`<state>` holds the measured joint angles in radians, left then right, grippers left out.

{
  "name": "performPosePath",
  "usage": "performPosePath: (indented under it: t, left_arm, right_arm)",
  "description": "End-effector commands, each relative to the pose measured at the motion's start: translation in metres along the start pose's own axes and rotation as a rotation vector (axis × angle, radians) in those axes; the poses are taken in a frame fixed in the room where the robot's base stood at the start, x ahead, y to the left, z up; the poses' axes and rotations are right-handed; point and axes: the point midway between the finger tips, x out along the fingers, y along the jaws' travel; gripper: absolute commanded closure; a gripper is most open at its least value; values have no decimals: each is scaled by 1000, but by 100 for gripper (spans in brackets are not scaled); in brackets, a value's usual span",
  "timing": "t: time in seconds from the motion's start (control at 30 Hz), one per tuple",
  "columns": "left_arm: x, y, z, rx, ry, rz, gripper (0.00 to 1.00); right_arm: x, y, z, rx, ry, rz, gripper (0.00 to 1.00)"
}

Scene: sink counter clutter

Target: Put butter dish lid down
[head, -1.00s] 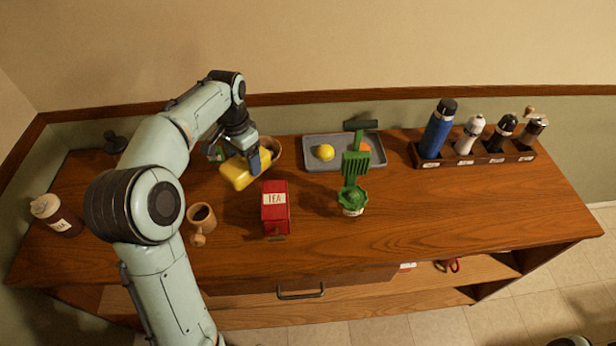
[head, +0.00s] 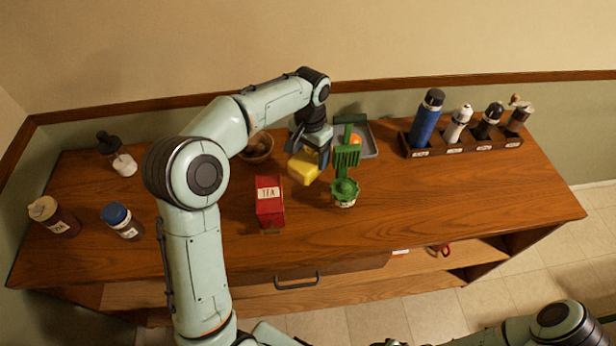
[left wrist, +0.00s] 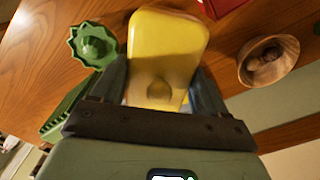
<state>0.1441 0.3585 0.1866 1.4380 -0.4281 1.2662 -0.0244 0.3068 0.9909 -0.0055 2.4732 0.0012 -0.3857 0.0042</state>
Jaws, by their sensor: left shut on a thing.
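My left gripper (head: 315,152) is shut on the yellow butter dish lid (head: 302,168). The lid appears held above the counter (head: 430,190), between the red tea tin and the green grater. In the left wrist view the lid (left wrist: 165,45) sits between the two fingers of the gripper (left wrist: 160,85), its rounded end pointing away from the palm. I cannot make out a butter dish base. My right gripper is not in view; only part of my right arm shows at the bottom right.
The red tea tin (head: 269,205) stands in front of the lid, left. The green grater (head: 346,156) and green juicer (head: 344,189) are close on its right. A wooden bowl (head: 258,148) and grey tray (head: 371,145) lie behind. The counter's right front is clear.

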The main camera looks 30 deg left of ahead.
Motion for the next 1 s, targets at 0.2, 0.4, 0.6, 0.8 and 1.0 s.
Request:
performPosePath:
  t: [0.2, 0.4, 0.6, 0.8, 1.0]
  left_arm:
    - [47, -4, 5, -5, -11, -1, 60]
    - [61, -4, 5, -4, -10, -1, 60]
    - [96, -4, 6, -5, -13, 0, 60]
    - [116, -5, 5, -4, -9, -2, 60]
    - [116, -5, 5, -4, -7, -2, 60]
  right_arm:
    - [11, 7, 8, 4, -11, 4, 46]
    - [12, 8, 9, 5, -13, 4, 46]
    - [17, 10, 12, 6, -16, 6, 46]
    - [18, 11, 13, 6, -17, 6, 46]
    - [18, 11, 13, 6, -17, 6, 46]
